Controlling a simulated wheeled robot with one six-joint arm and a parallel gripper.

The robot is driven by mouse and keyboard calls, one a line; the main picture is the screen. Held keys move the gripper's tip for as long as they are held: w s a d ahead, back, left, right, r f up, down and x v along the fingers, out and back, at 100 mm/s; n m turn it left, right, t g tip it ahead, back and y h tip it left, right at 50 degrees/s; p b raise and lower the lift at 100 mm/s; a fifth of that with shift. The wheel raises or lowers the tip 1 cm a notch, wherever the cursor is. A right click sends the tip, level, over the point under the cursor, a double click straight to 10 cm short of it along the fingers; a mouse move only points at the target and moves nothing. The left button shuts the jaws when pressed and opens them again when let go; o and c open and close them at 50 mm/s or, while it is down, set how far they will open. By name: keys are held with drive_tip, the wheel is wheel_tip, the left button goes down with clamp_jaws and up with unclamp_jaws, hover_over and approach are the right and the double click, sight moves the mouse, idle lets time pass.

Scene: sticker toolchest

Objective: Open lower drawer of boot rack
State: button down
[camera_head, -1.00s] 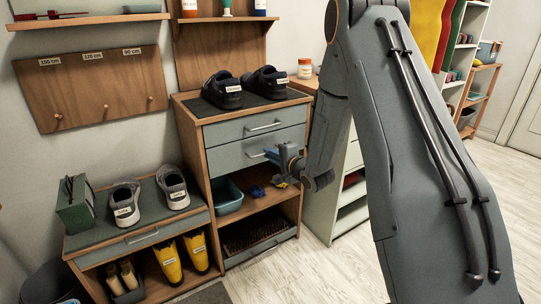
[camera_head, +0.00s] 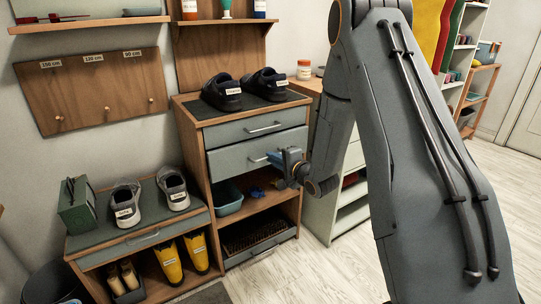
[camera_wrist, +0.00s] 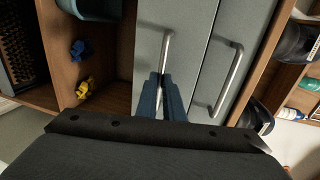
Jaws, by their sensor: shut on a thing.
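The boot rack (camera_head: 190,150) is a wooden unit with two grey drawer fronts and open shelves below. Its lower drawer (camera_head: 232,161) stands slightly out from the frame, with its front a little ahead of the upper drawer (camera_head: 235,132). My gripper (camera_head: 274,157) is shut on the lower drawer's bar handle (camera_head: 258,159). In the wrist view, the blue fingers (camera_wrist: 161,82) close around the handle (camera_wrist: 166,48), in front of the lower drawer's grey front (camera_wrist: 188,25). The upper drawer's handle (camera_wrist: 229,85) is free beside them. The drawer's inside is hidden.
Dark shoes (camera_head: 222,92) stand on top of the rack. A teal basin (camera_head: 228,198) and small blue and yellow items (camera_wrist: 85,88) lie on the shelf below the drawers. A low bench (camera_head: 140,242) stands at the left. The floor (camera_head: 310,270) in front is clear.

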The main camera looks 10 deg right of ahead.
drive_tip(key=f+p+v, duration=0.1)
drive_tip(key=p+v, duration=0.2)
drive_tip(key=v, duration=0.5)
drive_tip(key=f+p+v, duration=0.2)
drive_tip(key=p+v, duration=0.2)
drive_tip(key=v, duration=0.5)
drive_tip(key=shift+s+d+f, duration=0.25)
drive_tip(key=shift+s+f, duration=0.1)
drive_tip(key=shift+s, duration=0.15)
drive_tip(key=c, duration=1.9)
unclamp_jaws()
drive_tip(key=v, duration=0.7)
drive_tip(key=shift+s+p, duration=0.4)
drive_tip(key=shift+d+r, duration=0.1)
drive_tip(key=shift+d, duration=0.05)
